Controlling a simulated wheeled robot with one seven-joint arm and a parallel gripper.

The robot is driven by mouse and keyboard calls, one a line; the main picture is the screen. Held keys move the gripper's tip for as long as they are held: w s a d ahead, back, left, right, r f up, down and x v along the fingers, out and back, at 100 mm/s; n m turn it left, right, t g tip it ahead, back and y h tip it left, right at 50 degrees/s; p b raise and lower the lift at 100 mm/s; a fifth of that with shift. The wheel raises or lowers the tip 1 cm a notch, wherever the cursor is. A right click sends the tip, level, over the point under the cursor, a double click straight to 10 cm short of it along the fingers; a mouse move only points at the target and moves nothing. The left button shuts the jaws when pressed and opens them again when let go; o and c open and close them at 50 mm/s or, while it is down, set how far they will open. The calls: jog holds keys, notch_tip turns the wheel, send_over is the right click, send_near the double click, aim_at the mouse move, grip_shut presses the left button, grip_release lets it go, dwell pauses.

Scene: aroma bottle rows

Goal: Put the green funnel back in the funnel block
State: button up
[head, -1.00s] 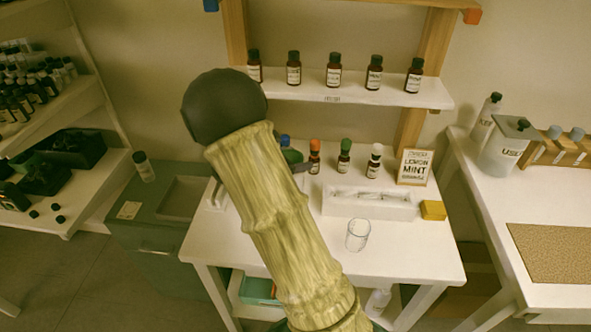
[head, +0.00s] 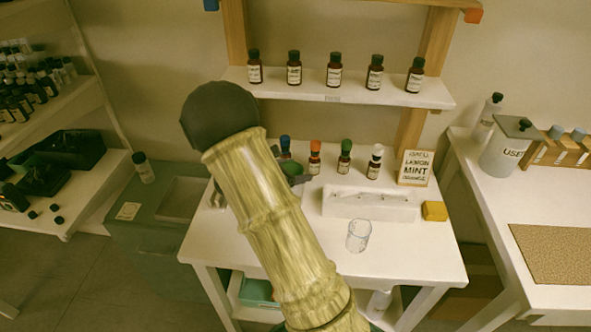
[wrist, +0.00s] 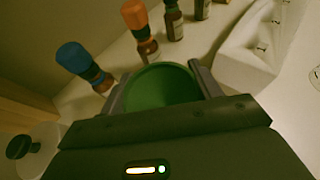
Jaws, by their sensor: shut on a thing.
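The green funnel (wrist: 160,86) is between the two fingers of my gripper (wrist: 162,90), its round rim facing the wrist camera. In the head view the funnel (head: 291,169) shows as a small green patch beside my arm, above the table near the blue-capped bottle. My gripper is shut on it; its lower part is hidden. I cannot make out the funnel block for certain. A pale piece (head: 217,197) on the table's left side is mostly hidden behind my arm.
Bottles with blue (head: 285,146), orange (head: 315,158), green (head: 345,157) and white (head: 375,162) caps stand along the table's back. A long white tray (head: 368,210), a glass (head: 358,236) and a yellow block (head: 434,211) lie to the right. The table's front right is clear.

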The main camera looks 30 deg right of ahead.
jog(key=o, duration=1)
jog(key=shift+s+d, duration=0.1)
jog(key=shift+o, duration=0.2)
jog(key=shift+a, duration=0.2)
jog(key=shift+r+p, duration=0.3)
jog(key=shift+r, duration=0.05)
jog(key=v, duration=1.1)
jog(key=shift+a, duration=0.35)
jog(key=shift+r, duration=0.1)
